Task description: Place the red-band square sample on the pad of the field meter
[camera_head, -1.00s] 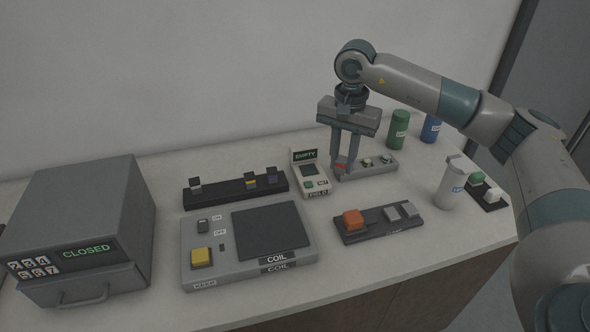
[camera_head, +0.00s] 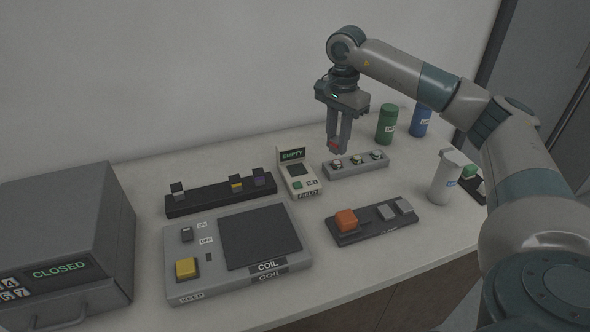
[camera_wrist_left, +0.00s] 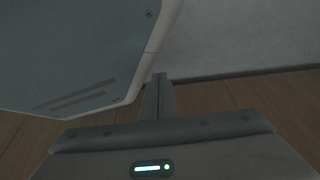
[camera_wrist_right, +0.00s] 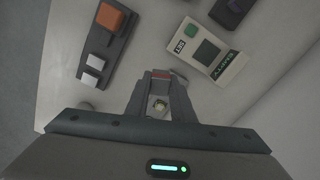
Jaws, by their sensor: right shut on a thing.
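My right gripper (camera_head: 337,150) is shut on the red-band square sample (camera_head: 335,146). Only a small red part shows between the fingertips, and it shows in the right wrist view (camera_wrist_right: 162,74) too. The gripper points down, above the left end of a grey rack (camera_head: 357,165). The field meter (camera_head: 308,191) stands left of the rack. Its display reads EMPTY, and its dark square pad (camera_head: 298,169) is bare. In the right wrist view the meter (camera_wrist_right: 226,49) is up and right of the fingertips. My left gripper (camera_wrist_left: 158,80) shows only in its wrist view, fingers together and empty.
A black rack (camera_head: 222,194) with several samples stands left of the meter. The coil box (camera_head: 240,245) and a clamp board with an orange button (camera_head: 346,219) are in front. Green (camera_head: 386,125) and blue (camera_head: 421,121) bottles and a white container (camera_head: 444,178) stand right.

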